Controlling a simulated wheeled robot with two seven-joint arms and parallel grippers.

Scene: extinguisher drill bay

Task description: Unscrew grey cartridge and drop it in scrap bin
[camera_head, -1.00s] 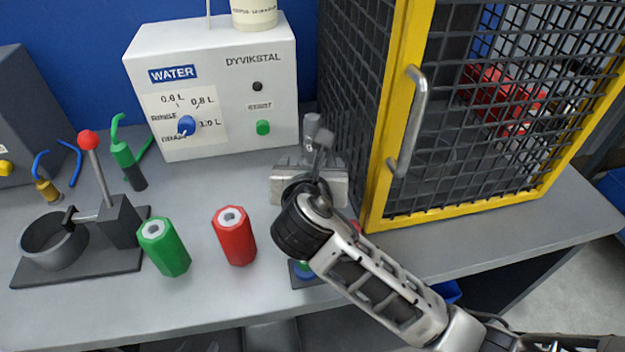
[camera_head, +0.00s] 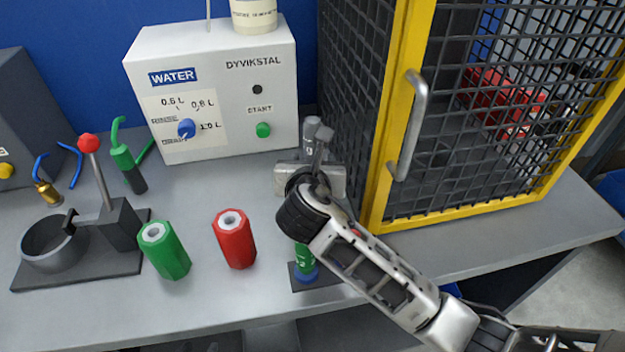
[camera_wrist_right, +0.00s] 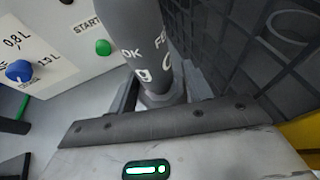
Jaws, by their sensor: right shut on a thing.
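The grey cartridge (camera_head: 309,146) stands upright at my right gripper (camera_head: 310,180) in the head view. In the right wrist view the cartridge (camera_wrist_right: 145,40) shows large with white lettering, its lower part between my right gripper's fingers (camera_wrist_right: 155,98). The right gripper is shut on it. Below the gripper a green part with a blue foot (camera_head: 305,262) stands on a dark plate; my arm hides the part between, so I cannot tell whether the cartridge is still joined to it. My left gripper is not seen. I cannot make out a bin marked as scrap.
A red cylinder (camera_head: 234,240) and a green cylinder (camera_head: 165,252) stand left of my arm. A lever press (camera_head: 118,222) is farther left. The white water box (camera_head: 225,95) stands behind. A yellow-framed mesh cage (camera_head: 398,120) stands close to the right. A blue item (camera_head: 452,290) shows below the bench edge.

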